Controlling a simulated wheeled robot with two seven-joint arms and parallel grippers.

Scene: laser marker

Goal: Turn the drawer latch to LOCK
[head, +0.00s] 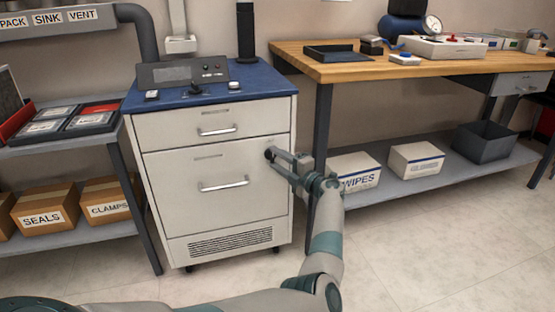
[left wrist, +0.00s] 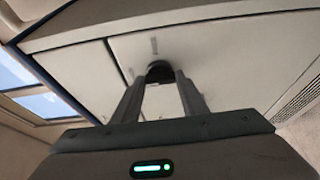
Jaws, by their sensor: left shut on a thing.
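The white drawer cabinet (head: 215,170) with a blue top stands left of centre in the head view. The dark round drawer latch (head: 269,154) is at the upper right of its lower drawer. My left gripper (head: 275,155) is at this latch, its fingers shut on it. In the left wrist view the dark latch (left wrist: 159,70) sits between the tips of my two fingers (left wrist: 160,85). A short mark shows on the drawer face beyond it. The LOCK lettering is not readable, and the fingers hide part of the latch. My right gripper is in neither view.
The cabinet's two bar handles (head: 223,184) stick out left of my gripper. A wooden workbench (head: 400,68) stands to the right, with boxes (head: 415,160) on its lower shelf. A shelf with labelled cartons (head: 45,205) stands left. The floor in front is clear.

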